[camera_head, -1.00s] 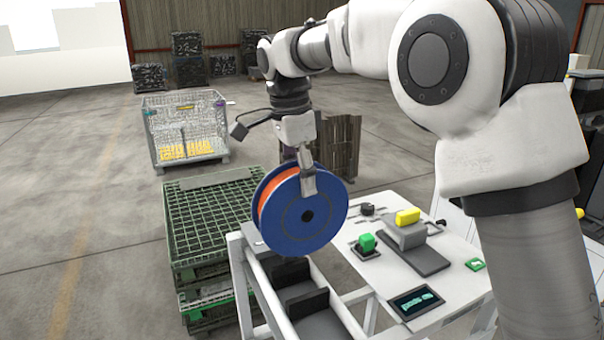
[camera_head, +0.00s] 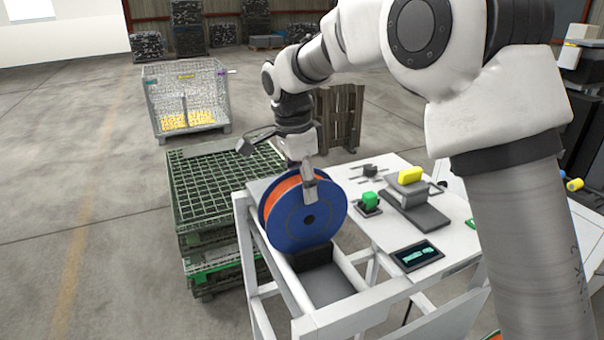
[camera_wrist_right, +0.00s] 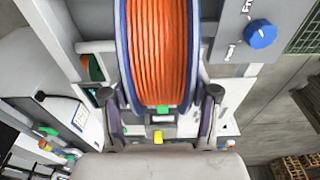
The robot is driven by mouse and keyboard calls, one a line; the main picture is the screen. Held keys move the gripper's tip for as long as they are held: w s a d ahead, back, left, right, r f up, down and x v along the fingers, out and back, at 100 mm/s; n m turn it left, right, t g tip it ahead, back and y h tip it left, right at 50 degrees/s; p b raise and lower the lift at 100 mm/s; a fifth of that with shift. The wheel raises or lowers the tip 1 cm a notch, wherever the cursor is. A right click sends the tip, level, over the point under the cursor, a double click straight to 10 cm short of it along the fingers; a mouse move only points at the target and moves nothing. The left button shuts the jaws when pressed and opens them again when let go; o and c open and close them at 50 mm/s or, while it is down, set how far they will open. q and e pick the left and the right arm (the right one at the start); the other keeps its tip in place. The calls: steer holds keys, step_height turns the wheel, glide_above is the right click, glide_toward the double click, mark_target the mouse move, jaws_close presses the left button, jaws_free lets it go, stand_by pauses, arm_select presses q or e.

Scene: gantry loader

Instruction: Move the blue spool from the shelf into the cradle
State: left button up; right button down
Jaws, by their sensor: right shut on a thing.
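The blue spool (camera_head: 303,225), with blue flanges and orange winding, stands upright at the far end of a white frame. My right gripper (camera_head: 309,190) is shut on its upper part from above. In the right wrist view the fingers (camera_wrist_right: 160,112) lie on either side of the spool (camera_wrist_right: 160,55). The cradle (camera_head: 312,258) appears to be the dark part inside the frame, directly under the spool, which hides much of it. The spool's lower edge overlaps it; I cannot tell whether it bears the weight. My left gripper is out of view.
A white control table (camera_head: 400,215) with a green button (camera_head: 369,200), a yellow knob (camera_head: 410,175) and a small screen (camera_head: 416,256) adjoins the frame on the right. Green crates (camera_head: 205,195) stand close on the left. A wire cage (camera_head: 186,98) stands farther back.

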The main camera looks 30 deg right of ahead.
steer(key=shift+s+f, duration=0.1)
steer(key=shift+f, duration=0.4)
steer(key=c, duration=0.5)
jaws_free()
steer(key=shift+o, duration=1.4)
steer(key=shift+d+f, duration=0.1)
steer(key=r, duration=0.4)
steer(key=a+r, duration=0.1)
steer(key=r, duration=0.7)
steer(key=shift+a, duration=0.25)
steer(key=shift+w, duration=0.2)
